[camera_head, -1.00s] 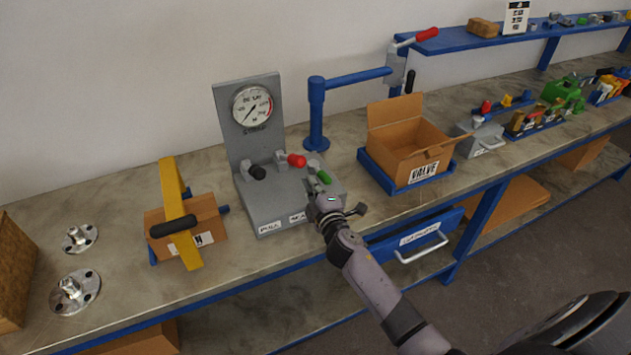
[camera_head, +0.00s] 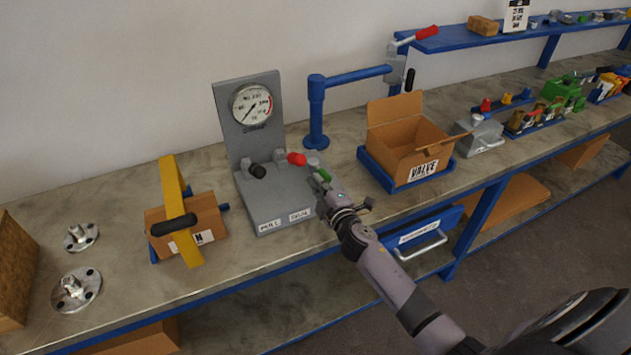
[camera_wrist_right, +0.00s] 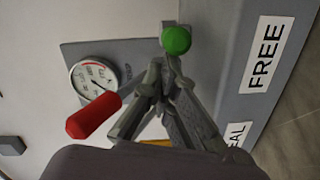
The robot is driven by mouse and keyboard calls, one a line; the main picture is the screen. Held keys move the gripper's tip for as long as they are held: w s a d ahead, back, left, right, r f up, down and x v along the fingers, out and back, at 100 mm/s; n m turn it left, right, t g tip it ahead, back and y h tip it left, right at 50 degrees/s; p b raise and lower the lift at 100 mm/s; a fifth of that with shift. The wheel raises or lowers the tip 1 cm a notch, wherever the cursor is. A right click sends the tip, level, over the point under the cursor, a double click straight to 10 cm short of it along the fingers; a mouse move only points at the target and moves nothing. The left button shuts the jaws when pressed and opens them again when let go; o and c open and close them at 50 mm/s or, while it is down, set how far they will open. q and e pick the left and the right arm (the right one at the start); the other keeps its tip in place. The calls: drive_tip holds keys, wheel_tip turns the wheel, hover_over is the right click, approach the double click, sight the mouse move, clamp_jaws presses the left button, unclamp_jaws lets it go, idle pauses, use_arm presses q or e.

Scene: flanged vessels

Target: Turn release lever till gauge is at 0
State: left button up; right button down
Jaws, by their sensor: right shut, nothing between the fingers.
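The grey gauge stand (camera_head: 228,122) carries a round white gauge (camera_head: 252,105); its dark needle points to the lower left, and the numbers are too small to read. On its base are a lever with a black knob (camera_head: 257,172), one with a red knob (camera_head: 297,159) and one with a green knob (camera_head: 324,175). The red knob (camera_wrist_right: 92,116) and green knob (camera_wrist_right: 176,40) also show in the right wrist view. My right gripper (camera_head: 318,183) is shut and empty beside the green-knobbed lever; I cannot tell whether it touches. My left gripper is not in view.
An open cardboard box (camera_head: 408,150) sits in a blue tray right of the stand. A blue post (camera_head: 316,112) rises behind. A blue drawer (camera_head: 418,232) is below the bench's front edge. Labels include FREE (camera_wrist_right: 267,54).

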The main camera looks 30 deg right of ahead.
sight(326, 172)
drive_tip(key=shift+s+d+n+y, duration=0.1)
drive_tip(key=shift+d+n+y, duration=0.25)
drive_tip(key=shift+n+y, duration=0.25)
drive_tip(key=shift+d+y, duration=0.3)
drive_tip(key=shift+y, duration=0.2)
drive_tip(key=shift+s+d+n+y, duration=0.1)
drive_tip(key=shift+d+n+y, duration=0.45)
drive_tip(key=shift+n+y, duration=0.3)
drive_tip(key=d+n+g+y+b, duration=0.1)
drive_tip(key=d+n+y, duration=0.1)
drive_tip(key=y, duration=0.1)
drive_tip(key=shift+d+y+b, duration=0.15)
drive_tip(key=shift+y+b, duration=0.1)
drive_tip(key=shift+b, duration=0.05)
drive_tip(key=shift+d+f+n+y+b, duration=0.15)
drive_tip(key=shift+n+y+b, duration=0.1)
drive_tip(key=shift+y+b, duration=0.05)
drive_tip(key=shift+w+d+b, duration=0.25)
drive_tip(key=shift+d+b, duration=0.15)
drive_tip(key=shift+d, duration=0.1)
drive_tip(key=shift+w+d+b, duration=0.25)
drive_tip(key=shift+d+b, duration=0.1)
drive_tip(key=shift+d, duration=0.15)
drive_tip(key=w+d+b, duration=0.2)
drive_tip(key=shift+d+r, duration=0.2)
drive_tip(key=shift+d, duration=0.1)
drive_tip(key=shift+d+r, duration=0.1)
drive_tip(key=shift+r, duration=0.05)
